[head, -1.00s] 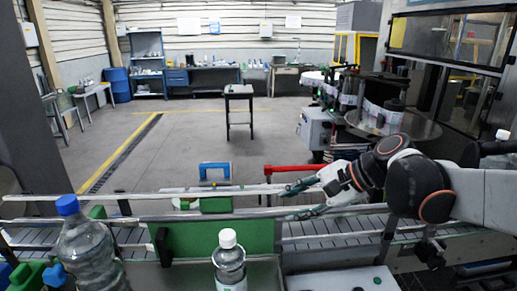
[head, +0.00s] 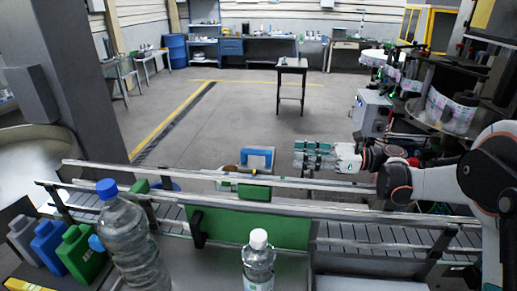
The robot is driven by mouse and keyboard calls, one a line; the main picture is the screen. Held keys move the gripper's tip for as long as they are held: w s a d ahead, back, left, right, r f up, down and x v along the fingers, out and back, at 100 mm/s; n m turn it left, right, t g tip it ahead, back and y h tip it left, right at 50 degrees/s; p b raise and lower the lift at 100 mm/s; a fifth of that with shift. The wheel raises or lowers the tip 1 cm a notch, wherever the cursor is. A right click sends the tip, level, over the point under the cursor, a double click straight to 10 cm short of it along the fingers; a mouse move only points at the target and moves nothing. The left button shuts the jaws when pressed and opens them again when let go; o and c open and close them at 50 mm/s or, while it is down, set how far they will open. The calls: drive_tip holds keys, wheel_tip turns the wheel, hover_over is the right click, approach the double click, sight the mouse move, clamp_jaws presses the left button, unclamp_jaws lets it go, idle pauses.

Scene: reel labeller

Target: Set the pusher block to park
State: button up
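A blue U-shaped handle (head: 260,158) stands at the far side of the conveyor, with a small green block (head: 254,191) just below it in the picture. I cannot tell for certain which part is the pusher block, and no park mark is readable. My gripper (head: 300,157) is a short gap to the right of the blue handle, at about its height in the picture. Its fingers point left towards the handle and seem to touch nothing. They are seen from the side, so their opening is unclear.
Metal guide rails (head: 330,207) run along the conveyor. A green panel (head: 255,226), a clear blue-capped bottle (head: 127,240) and a white-capped bottle (head: 258,265) are in front. Coloured containers (head: 78,250) stand left. A labelling machine (head: 440,110) stands right. Floor behind is open.

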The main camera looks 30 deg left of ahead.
sight(256, 151)
drive_tip(key=x, duration=1.3)
drive_tip(key=shift+s+a+b, duration=0.1)
drive_tip(key=shift+a+b, duration=0.2)
clamp_jaws()
